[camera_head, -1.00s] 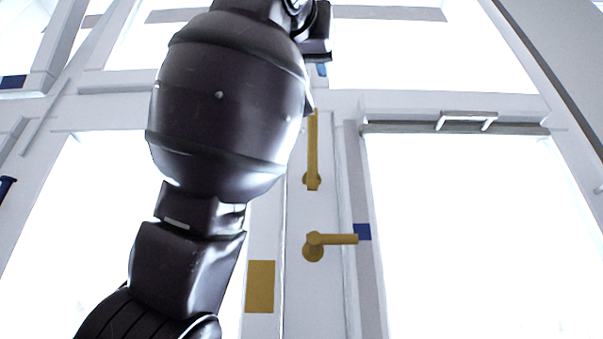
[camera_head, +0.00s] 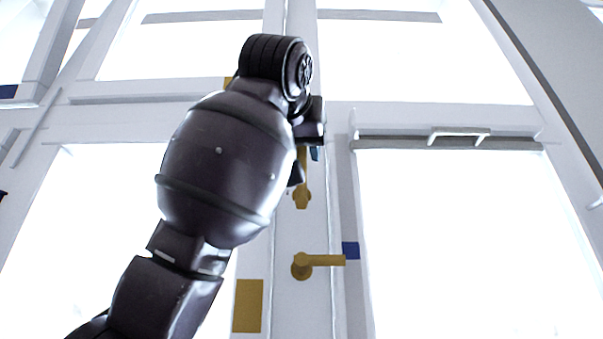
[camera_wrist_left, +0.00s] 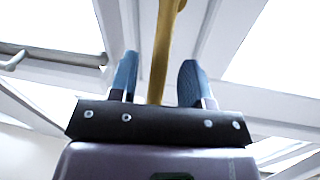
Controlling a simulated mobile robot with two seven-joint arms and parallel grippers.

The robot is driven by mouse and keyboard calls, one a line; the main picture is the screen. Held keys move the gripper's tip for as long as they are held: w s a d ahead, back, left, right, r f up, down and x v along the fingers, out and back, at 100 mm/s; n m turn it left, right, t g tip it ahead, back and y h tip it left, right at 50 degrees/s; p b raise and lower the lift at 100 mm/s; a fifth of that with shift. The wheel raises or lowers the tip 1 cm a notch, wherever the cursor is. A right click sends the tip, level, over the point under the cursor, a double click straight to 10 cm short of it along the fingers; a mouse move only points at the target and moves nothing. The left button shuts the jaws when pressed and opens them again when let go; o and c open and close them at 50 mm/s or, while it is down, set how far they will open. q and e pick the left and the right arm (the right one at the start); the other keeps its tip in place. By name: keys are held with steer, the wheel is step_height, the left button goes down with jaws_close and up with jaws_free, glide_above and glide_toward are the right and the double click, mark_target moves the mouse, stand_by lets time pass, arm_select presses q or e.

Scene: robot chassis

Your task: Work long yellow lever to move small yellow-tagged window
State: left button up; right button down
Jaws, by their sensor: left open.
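The long yellow lever (camera_head: 302,192) stands upright on the white frame post, its upper part hidden behind my left gripper (camera_head: 315,145). In the left wrist view the lever (camera_wrist_left: 165,45) runs between the two blue fingers of the left gripper (camera_wrist_left: 157,78), which are open with gaps beside it. A yellow tag (camera_head: 228,83) peeks out behind my arm, beside the upper left window (camera_head: 180,50). That window looks shut, though my arm covers part of the frame. My right gripper is not in view.
A shorter yellow handle (camera_head: 320,260) points right below the long lever, near a blue tag (camera_head: 350,250). A larger yellow tag (camera_head: 248,305) sits lower left. A large window (camera_head: 450,240) with a grey handle bar (camera_head: 459,134) is at the right.

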arm_select(q)
steer(key=shift+w+d+p, duration=0.2)
steer(key=shift+w+p, duration=0.1)
steer(key=shift+w, duration=1.05)
jaws_close()
